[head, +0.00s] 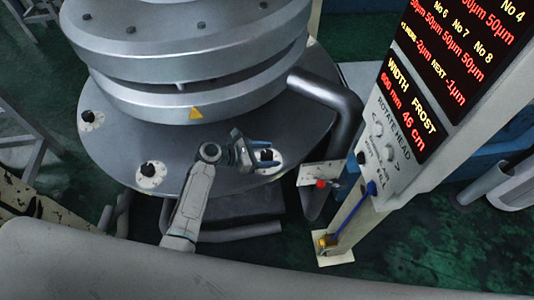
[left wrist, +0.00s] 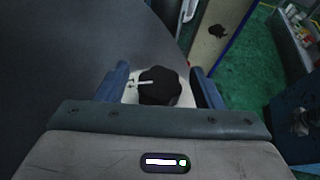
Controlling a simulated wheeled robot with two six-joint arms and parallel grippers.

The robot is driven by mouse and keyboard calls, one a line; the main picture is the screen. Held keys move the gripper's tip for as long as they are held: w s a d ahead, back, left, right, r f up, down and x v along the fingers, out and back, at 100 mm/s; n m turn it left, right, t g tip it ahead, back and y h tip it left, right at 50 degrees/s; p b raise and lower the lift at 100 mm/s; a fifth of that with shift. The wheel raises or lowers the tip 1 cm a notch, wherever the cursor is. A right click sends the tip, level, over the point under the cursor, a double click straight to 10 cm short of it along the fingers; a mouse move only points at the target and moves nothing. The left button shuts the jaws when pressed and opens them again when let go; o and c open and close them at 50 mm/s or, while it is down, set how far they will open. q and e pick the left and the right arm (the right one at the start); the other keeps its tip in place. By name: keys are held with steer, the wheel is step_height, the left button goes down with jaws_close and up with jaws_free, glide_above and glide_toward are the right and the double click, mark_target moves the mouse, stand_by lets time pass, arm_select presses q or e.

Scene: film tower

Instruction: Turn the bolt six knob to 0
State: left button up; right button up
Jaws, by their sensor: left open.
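My left gripper (head: 262,151) is open at a black knob on a white round dial plate (head: 277,166) at the right front of the grey disc. In the left wrist view its two blue fingers (left wrist: 160,78) stand on either side of the black lobed knob (left wrist: 164,90), with small gaps visible. A white pointer line on the knob (left wrist: 143,83) points to the left in that view. The dial's numbers are mostly hidden or too small to read. I cannot read a label that names this knob as bolt six. My right gripper is not in view.
Similar knobs sit at the disc's front (head: 150,170) and left (head: 88,117). A thick grey pipe (head: 325,92) bends down right of the gripper. A post with a red-and-yellow display (head: 440,70) and a red button (head: 321,184) stand further right.

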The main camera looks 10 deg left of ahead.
arm_select(q)
steer(key=b+v, duration=0.3)
steer(key=v, duration=0.6)
steer(key=shift+s+a, duration=0.2)
steer(key=shift+a, duration=0.15)
steer(key=shift+s+a+r, duration=0.2)
steer(key=shift+a+r, duration=0.05)
steer(key=shift+a, duration=0.1)
